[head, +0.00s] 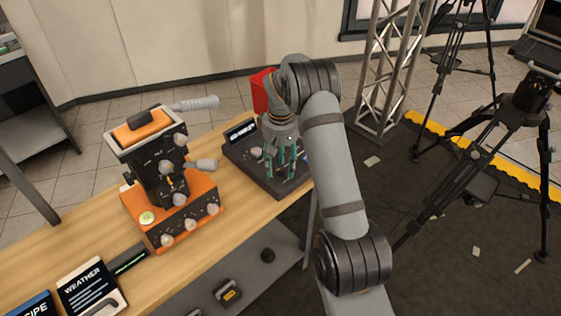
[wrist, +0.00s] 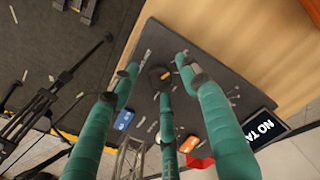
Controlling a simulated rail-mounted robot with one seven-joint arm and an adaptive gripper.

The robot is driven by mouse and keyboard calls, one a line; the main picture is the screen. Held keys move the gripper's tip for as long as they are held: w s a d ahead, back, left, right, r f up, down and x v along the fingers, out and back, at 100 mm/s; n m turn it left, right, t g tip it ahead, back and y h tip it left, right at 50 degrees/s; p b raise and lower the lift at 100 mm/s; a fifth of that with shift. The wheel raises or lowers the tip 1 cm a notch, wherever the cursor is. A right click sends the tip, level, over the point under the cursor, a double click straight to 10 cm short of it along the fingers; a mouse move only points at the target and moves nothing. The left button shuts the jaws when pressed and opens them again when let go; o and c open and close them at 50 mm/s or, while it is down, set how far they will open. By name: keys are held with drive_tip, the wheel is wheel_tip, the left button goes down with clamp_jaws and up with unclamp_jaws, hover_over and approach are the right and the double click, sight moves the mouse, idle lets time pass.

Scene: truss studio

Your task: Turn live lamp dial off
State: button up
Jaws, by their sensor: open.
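A dark control console (head: 275,187) stands at the far right end of the wooden table, with a small lit sign (head: 240,131) at its back left. The sign also shows in the wrist view (wrist: 262,128), partly cut off, reading "NO TA". A round black dial with an orange mark (wrist: 160,76) sits on the console face in the wrist view; it is likely the lamp dial, but its label is not readable. My gripper (head: 283,168), with teal fingers, is open above the console. Its fingertips are spread around the dial, and contact cannot be told. The arm hides part of the console.
An orange and black device (head: 170,195) with knobs and grey handles stands left of the console. A "WEATHER" card (head: 90,287) lies at the front left. A red bin (head: 261,91) stands behind the table. A truss (head: 387,70) and tripods (head: 520,110) stand to the right.

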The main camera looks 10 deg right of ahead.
sight(281, 169)
wheel_tip(281, 169, up, 12)
idle(0.4)
drive_tip(key=shift+f, duration=0.15)
wheel_tip(281, 169, down, 12)
idle(0.7)
drive_tip(key=shift+r, duration=0.2)
